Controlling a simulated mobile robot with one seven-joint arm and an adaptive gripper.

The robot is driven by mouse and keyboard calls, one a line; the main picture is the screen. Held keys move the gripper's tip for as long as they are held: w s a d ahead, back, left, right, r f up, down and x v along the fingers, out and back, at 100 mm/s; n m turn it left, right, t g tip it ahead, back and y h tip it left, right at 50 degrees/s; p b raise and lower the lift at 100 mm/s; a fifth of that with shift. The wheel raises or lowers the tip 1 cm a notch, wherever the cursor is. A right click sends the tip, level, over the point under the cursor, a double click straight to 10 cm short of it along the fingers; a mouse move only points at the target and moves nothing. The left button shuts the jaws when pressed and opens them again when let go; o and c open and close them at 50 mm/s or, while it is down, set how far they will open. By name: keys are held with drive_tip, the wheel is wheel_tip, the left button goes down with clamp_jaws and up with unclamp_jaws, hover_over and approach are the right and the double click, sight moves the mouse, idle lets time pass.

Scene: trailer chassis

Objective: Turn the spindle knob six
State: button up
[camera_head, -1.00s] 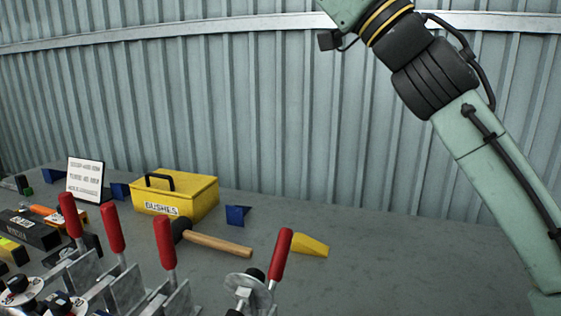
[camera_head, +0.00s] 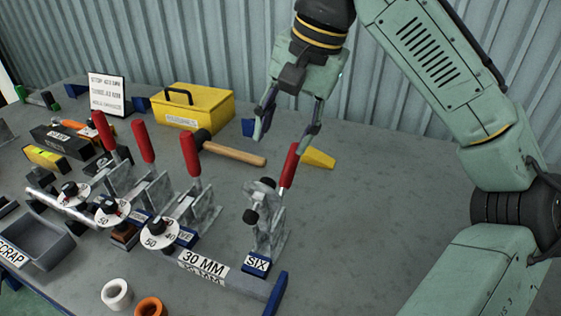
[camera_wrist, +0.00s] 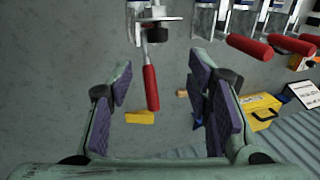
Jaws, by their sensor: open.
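The station labelled SIX (camera_head: 257,262) is a metal toggle clamp (camera_head: 265,205) with a red handle (camera_head: 289,165) sticking up and a black knob (camera_head: 250,217) on its near side. In the wrist view, the red handle (camera_wrist: 151,88) lies between my fingers, with a black knob (camera_wrist: 157,35) and a disc beyond their tips. My gripper (camera_head: 283,142) is open and empty, pointing down above and behind the clamp. Its fingers (camera_wrist: 160,80) appear apart from the handle, though the exact gap is unclear.
Several similar clamps with red handles (camera_head: 143,142) and numbered dials (camera_head: 160,236) stand to the left. A hammer (camera_head: 232,153), yellow wedge (camera_head: 318,158) and yellow box (camera_head: 205,102) lie behind. A 30 MM bar (camera_head: 225,279) is in front. The bench is clear to the right.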

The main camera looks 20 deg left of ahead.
sight(270, 179)
drive_tip(key=p+x, duration=0.1)
drive_tip(key=x, duration=0.9)
drive_tip(key=shift+s+d+f, duration=0.1)
drive_tip(key=shift+s+f, duration=0.05)
drive_tip(key=shift+f, duration=0.3)
clamp_jaws()
